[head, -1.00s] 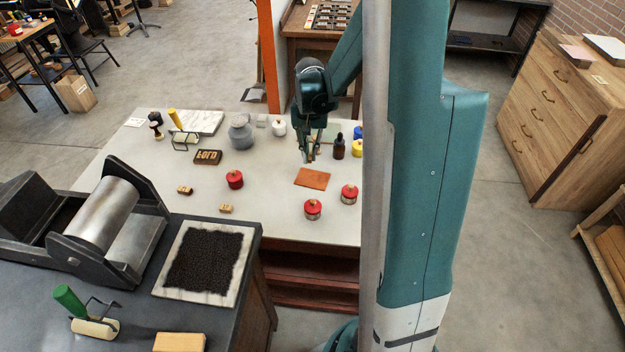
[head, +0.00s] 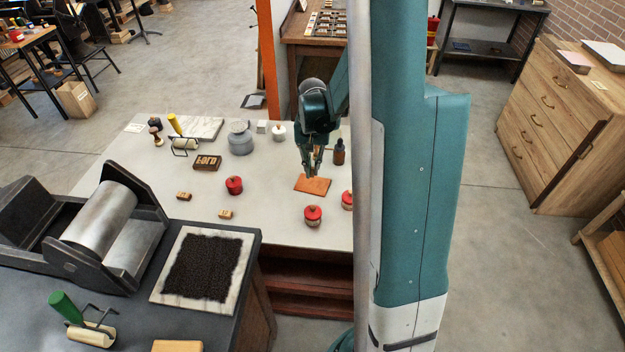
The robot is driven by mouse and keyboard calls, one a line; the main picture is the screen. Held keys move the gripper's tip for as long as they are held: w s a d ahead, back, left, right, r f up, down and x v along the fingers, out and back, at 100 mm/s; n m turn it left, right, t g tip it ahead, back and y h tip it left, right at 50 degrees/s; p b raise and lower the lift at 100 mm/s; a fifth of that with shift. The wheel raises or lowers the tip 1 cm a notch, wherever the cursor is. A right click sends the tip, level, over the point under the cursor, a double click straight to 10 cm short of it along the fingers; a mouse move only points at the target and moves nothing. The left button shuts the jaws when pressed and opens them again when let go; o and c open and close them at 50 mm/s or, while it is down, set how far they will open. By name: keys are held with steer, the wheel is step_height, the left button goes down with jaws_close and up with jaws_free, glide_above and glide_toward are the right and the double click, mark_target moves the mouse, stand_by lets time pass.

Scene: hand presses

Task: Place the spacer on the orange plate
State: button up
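The orange plate (head: 318,186) lies flat on the light-topped table, right of the table's middle. My gripper (head: 311,174) points down over the plate's back part, its fingertips close above it or touching it; I cannot tell which. The fingers are small and dark here, so I cannot tell how far apart they are or whether they hold a spacer. I cannot make out for sure which thing is the spacer. Two small wooden blocks, one at the left (head: 183,196) and one nearer the front (head: 225,214), lie on the table.
Red-lidded jars stand left (head: 234,186) and in front (head: 313,216) of the plate; another is partly hidden by my arm. A dark dropper bottle (head: 339,153) stands behind right. A grey pot (head: 240,140), a wooden letter block (head: 207,163) and a yellow-handled roller (head: 180,138) are farther left.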

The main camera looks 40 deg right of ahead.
mark_target(312, 184)
steer(key=shift+f, duration=0.75)
steer(key=shift+f, duration=0.15)
steer(key=shift+f+b, duration=0.4)
steer(key=shift+f, duration=1.35)
steer(key=shift+f, duration=0.2)
steer(key=o, duration=0.6)
steer(key=shift+r, duration=0.2)
steer(key=shift+r+p, duration=0.95)
steer(key=shift+r, duration=5.1)
